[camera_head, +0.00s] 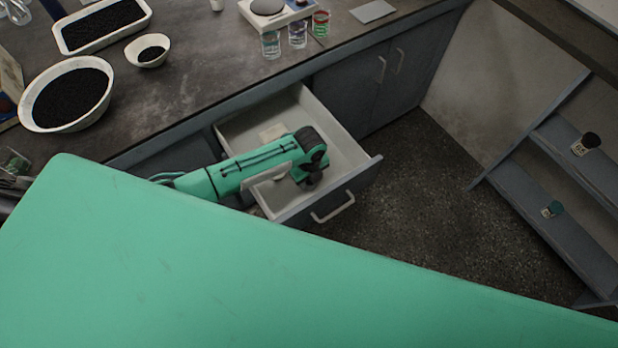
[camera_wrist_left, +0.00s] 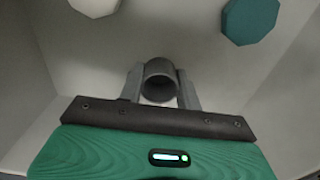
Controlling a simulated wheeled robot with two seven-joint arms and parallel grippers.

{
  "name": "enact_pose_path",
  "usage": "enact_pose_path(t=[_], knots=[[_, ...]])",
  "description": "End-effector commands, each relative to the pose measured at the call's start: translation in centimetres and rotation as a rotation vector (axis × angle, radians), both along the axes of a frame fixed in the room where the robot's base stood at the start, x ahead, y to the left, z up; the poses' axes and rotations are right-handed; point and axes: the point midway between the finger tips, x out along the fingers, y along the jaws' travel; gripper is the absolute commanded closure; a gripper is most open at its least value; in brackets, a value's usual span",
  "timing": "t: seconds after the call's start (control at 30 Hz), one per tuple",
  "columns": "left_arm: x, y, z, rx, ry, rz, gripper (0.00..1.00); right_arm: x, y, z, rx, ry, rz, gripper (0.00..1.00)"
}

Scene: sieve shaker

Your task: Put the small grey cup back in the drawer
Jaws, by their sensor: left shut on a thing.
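The small grey cup (camera_wrist_left: 159,88) shows in the left wrist view as a round, open-mouthed cylinder. My left gripper (camera_wrist_left: 160,80) is shut on it, with one finger on each side. In the head view my left gripper (camera_head: 311,180) points down into the open drawer (camera_head: 352,187); the cup is hidden there by the gripper. I cannot tell whether the cup touches the drawer's floor. My right gripper is not in view.
The wrist view shows a white piece (camera_wrist_left: 95,5) and a teal octagonal piece (camera_wrist_left: 250,20) beyond the cup. Bowls (camera_head: 68,94) and several small glasses (camera_head: 298,34) stand on the worktop (camera_head: 215,65). Shelves (camera_head: 570,215) stand at right, across open floor.

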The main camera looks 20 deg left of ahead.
Motion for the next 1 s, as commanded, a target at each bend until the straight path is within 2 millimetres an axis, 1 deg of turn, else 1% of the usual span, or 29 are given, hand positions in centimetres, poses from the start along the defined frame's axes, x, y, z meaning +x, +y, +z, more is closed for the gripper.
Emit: enact_pose_path(t=[0.17, 0.2, 0.27, 0.3, 0.53, 0.67, 0.77, 1.0], knots=[[0.0, 0.0, -0.4, 0.001, 0.001, 0.000, 0.87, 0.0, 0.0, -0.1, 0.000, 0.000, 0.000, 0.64], [0.0, 0.0, -0.3, 0.001, 0.001, 0.000, 0.60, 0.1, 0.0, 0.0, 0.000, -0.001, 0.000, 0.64], [0.0, 0.0, -0.3, 0.001, 0.001, 0.000, 0.48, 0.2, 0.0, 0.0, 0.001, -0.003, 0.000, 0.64], [0.0, 0.0, -0.3, 0.001, 0.001, 0.000, 0.44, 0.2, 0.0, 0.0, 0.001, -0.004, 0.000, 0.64], [0.0, 0.0, -0.3, 0.001, 0.001, 0.001, 0.44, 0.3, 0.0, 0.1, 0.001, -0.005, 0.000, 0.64], [0.0, 0.0, 0.3, -0.001, -0.001, 0.000, 0.44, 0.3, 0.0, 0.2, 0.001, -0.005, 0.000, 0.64], [0.1, 0.1, 1.7, 0.000, -0.002, 0.000, 0.44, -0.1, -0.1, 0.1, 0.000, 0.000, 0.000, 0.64], [0.1, 0.1, 6.9, -0.002, -0.004, 0.000, 0.44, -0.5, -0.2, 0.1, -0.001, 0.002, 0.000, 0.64]])
